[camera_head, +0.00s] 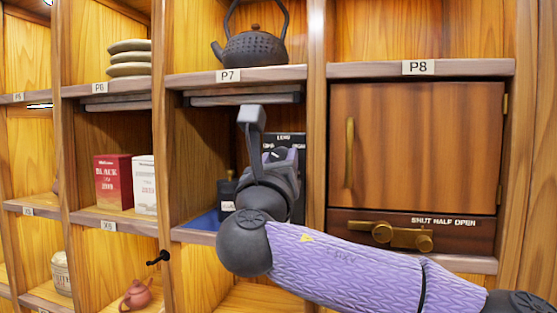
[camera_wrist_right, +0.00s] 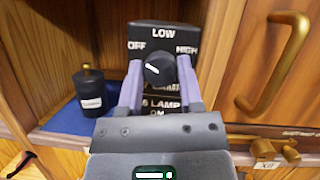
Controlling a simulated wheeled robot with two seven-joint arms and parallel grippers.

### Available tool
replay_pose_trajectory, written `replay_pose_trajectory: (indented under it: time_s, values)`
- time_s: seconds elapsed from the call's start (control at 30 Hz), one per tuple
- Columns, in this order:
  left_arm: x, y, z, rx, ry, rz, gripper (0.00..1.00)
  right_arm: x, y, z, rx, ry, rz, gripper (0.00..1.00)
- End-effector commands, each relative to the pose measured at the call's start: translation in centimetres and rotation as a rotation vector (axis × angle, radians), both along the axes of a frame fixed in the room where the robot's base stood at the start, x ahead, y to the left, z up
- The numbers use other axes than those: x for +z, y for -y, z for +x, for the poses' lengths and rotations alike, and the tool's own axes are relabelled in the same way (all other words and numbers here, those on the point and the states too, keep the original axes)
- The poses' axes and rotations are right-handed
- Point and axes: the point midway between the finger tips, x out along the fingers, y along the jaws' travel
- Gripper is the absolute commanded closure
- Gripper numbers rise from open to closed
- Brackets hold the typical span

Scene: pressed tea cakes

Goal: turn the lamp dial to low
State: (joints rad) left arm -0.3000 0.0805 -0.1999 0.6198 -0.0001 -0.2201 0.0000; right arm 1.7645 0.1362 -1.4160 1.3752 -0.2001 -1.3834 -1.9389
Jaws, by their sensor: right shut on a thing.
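The lamp panel is a black plate with white words OFF, LOW and HIGH, in the right wrist view (camera_wrist_right: 163,27) and partly hidden behind my right gripper in the head view (camera_head: 287,138). Its round black dial (camera_wrist_right: 158,72) has a short white mark that slants up and left, to the OFF side of LOW. My right gripper (camera_wrist_right: 160,78) is shut on the dial, with one purple finger at each side. In the head view, my right gripper (camera_head: 280,160) reaches into the cubby under P7. My left gripper is not in view.
A black jar (camera_wrist_right: 91,92) stands on a blue mat (camera_wrist_right: 62,122) left of the panel. A wooden door with a brass handle (camera_head: 349,153) is to the right, above a brass latch (camera_head: 403,236). A dark teapot (camera_head: 255,47) stands on the shelf above.

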Motion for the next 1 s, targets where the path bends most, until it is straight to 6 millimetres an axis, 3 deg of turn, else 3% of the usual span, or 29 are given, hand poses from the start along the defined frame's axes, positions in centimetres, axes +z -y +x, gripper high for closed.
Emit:
replay_pose_trajectory:
  time_s: [0.47, 0.73, 1.0]
  values:
    - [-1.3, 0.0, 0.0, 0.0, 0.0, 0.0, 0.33, -0.3, -0.1, 0.0, -0.001, 0.023, 0.09, 1.0]
    - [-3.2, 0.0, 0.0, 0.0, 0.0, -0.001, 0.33, -0.3, -0.2, 0.0, 0.001, 0.082, 0.305, 1.0]
    - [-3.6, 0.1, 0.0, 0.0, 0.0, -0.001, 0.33, -0.1, -0.3, 0.0, -0.001, 0.146, 0.552, 1.0]
